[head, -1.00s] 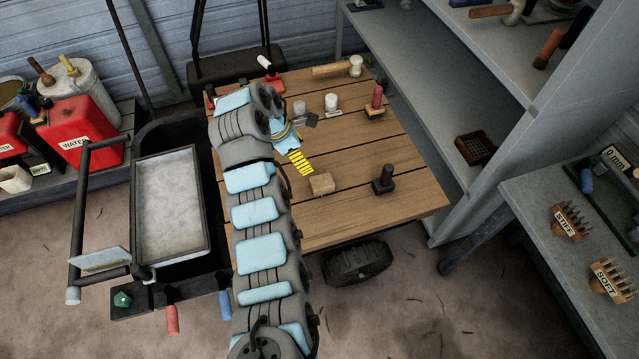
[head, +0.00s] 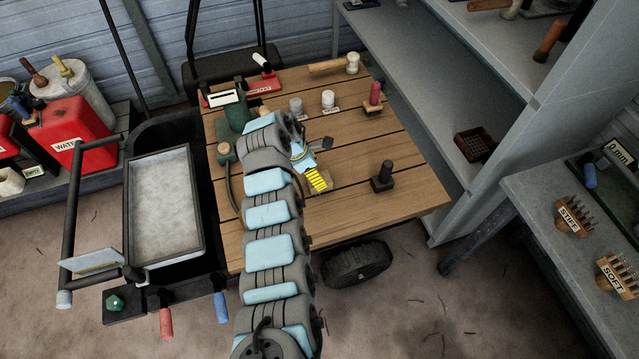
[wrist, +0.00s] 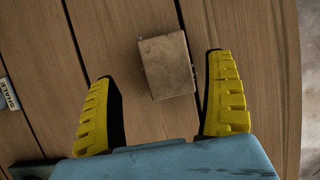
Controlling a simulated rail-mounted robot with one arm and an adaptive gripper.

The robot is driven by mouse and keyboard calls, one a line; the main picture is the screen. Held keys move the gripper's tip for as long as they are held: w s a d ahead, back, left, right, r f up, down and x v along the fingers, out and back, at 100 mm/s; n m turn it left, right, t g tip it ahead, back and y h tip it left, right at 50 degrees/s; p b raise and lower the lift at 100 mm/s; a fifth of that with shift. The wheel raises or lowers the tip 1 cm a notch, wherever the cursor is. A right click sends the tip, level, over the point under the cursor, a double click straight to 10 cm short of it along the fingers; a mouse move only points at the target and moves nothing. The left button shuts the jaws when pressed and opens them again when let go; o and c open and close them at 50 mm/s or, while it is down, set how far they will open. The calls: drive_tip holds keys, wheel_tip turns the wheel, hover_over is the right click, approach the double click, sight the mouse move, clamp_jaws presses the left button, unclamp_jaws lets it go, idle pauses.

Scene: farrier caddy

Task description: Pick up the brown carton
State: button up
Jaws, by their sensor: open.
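The brown carton (wrist: 167,66) is a small, plain tan box lying on the slatted wooden tabletop. In the wrist view it sits slightly tilted between and just ahead of the two yellow fingers, closer to the right one. My gripper (head: 317,180) is open and empty, with a finger on either side of the carton's line and no contact visible. In the head view the gripper and arm cover most of the carton. How high the fingertips are above the table is hard to tell.
A black stamp-like tool (head: 383,177) stands right of the gripper. White cylinders (head: 328,99) and a red-handled tool (head: 373,97) stand toward the back. A green device (head: 236,110) is at the back left. The table's front right (head: 410,200) is clear.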

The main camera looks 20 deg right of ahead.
drive_tip(key=f, duration=0.2)
drive_tip(key=f+b, duration=0.1)
drive_tip(key=shift+s+f, duration=0.4)
drive_tip(key=shift+b+x, duration=0.45)
drive_tip(key=shift+x, duration=0.35)
drive_tip(key=shift+d, duration=0.15)
drive_tip(key=c, duration=1.3)
